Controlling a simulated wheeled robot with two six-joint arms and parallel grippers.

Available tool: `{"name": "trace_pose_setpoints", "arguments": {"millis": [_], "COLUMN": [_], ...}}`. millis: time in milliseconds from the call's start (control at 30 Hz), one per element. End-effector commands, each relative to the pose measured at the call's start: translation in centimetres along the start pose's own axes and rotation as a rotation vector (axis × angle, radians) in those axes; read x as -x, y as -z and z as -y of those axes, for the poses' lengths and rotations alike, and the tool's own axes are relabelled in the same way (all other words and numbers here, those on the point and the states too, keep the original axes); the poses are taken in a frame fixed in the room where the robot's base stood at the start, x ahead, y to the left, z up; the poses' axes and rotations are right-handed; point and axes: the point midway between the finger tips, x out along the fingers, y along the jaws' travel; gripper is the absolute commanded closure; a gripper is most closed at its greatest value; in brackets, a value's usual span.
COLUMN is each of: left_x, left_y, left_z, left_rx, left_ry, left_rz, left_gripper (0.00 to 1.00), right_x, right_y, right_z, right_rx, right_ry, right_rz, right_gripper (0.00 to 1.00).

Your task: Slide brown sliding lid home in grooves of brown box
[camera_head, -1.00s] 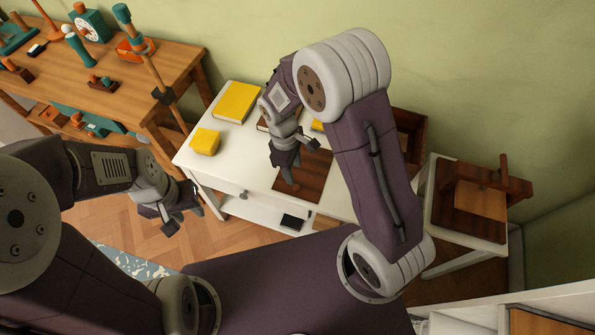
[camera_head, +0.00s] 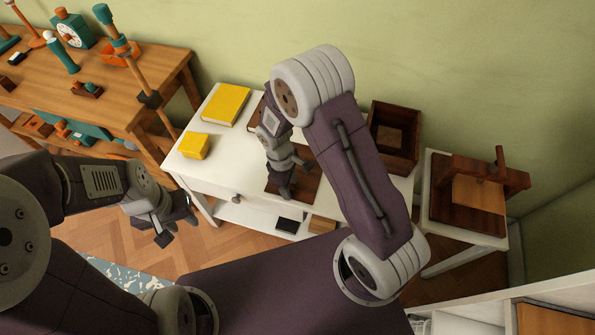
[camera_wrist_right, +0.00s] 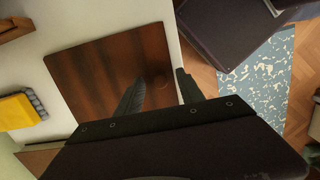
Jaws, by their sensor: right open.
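The brown sliding lid (camera_head: 308,188) lies flat on the white table. The brown box (camera_head: 394,138) stands open-topped at the table's right end, beyond my right arm, apart from the lid. My right gripper (camera_head: 286,191) is over the lid, pointing down. In the right wrist view the lid (camera_wrist_right: 95,72) fills the upper left, and the open right gripper (camera_wrist_right: 158,90) has one finger over the lid and the other beyond its edge. Whether the fingers touch it, I cannot tell. My left gripper (camera_head: 178,229) is open and empty, left of the table. The box's grooves are too small to make out.
A brown wooden piece (camera_head: 480,190) stands on a white stool at right. A wooden workbench (camera_head: 150,75) with several toys is at left.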

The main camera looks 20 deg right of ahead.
Motion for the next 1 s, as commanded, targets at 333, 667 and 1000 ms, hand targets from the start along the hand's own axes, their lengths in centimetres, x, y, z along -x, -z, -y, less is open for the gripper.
{"name": "trace_pose_setpoints", "arguments": {"millis": [333,667,1000], "left_x": [0.0,0.5,2.2], "left_y": [0.0,0.1,0.2], "left_z": [0.0,0.0,0.0], "left_rx": [0.0,0.0,0.0], "left_ry": [0.0,0.0,0.0], "left_rz": [0.0,0.0,0.0], "left_gripper": [0.64,0.64,0.64], "right_x": [0.1,1.1,6.0], "right_y": [0.0,-0.1,-3.8], "right_z": [0.0,0.0,1.2], "right_rx": [0.0,0.0,-0.002], "right_ry": [0.0,-0.001,0.0], "right_rz": [0.0,-0.002,0.0], "right_gripper": [1.0,1.0,1.0]}}
